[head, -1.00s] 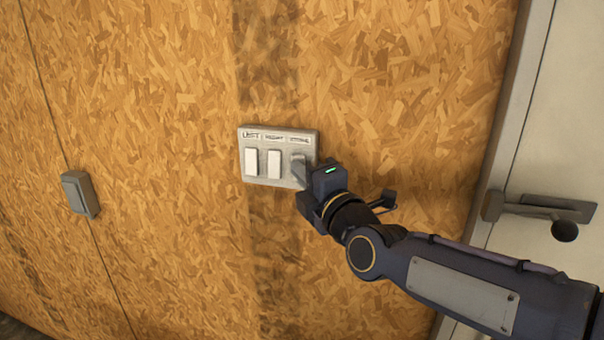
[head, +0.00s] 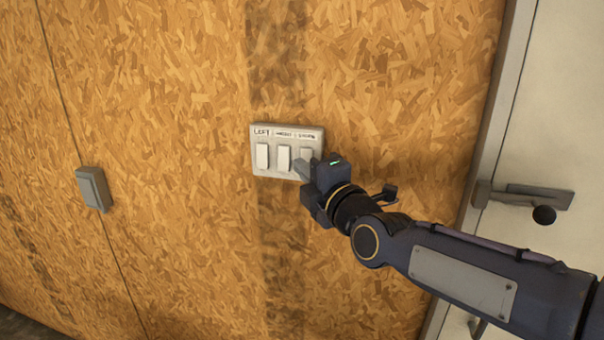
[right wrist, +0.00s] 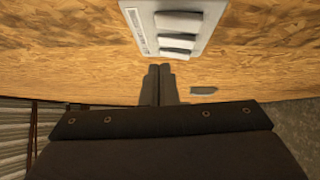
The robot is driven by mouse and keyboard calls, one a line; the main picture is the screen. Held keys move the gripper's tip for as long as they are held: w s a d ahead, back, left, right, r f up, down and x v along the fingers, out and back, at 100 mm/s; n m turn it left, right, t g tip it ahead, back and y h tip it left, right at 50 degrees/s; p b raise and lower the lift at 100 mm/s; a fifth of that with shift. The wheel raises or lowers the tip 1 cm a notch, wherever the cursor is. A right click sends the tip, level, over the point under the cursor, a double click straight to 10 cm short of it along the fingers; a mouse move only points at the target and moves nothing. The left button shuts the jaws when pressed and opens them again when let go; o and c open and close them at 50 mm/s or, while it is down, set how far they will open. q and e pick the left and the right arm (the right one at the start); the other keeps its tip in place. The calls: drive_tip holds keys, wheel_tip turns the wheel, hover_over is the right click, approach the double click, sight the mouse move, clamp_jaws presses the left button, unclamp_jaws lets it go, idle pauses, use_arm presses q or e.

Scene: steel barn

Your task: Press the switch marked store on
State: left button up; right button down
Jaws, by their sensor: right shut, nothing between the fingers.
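A pale grey switch plate (head: 288,174) with three white rockers in a row is fixed to the wood-chip wall. The left rocker (head: 262,155) sits under a label reading LEFT. The right rocker (head: 307,154), under a blurred label that may read STORE, is partly hidden by my right gripper (head: 301,170). That gripper is shut and empty, its tips in front of the plate's lower right part. In the right wrist view the closed fingers (right wrist: 160,70) point towards the nearest rocker (right wrist: 176,53); I cannot tell whether they touch. My left gripper is out of view.
A grey wall box (head: 93,188) is on the wall to the left. A pale door (head: 545,110) with a dark handle (head: 530,198) is at the right, beside its grey frame (head: 490,130).

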drive_tip(key=r+p+v, duration=0.1)
drive_tip(key=v, duration=0.8)
drive_tip(key=shift+d+r, duration=0.3)
drive_tip(key=shift+r, duration=0.05)
drive_tip(key=shift+s, duration=0.1)
drive_tip(key=s+d+f+m+g+h, duration=0.2)
drive_tip(key=s+d+f+m+g, duration=0.3)
drive_tip(key=s+f+m, duration=0.6)
drive_tip(key=s+d+f+m+g+h, duration=0.2)
drive_tip(key=s+d+f+m+g, duration=0.4)
drive_tip(key=s+f+m, duration=0.5)
wheel_tip(320, 180, down, 3)
drive_tip(key=d+m, duration=0.2)
drive_tip(key=m, duration=0.2)
drive_tip(key=shift+d+f+h, duration=0.15)
drive_tip(key=shift+d+h, duration=0.1)
drive_tip(key=shift+h, duration=0.15)
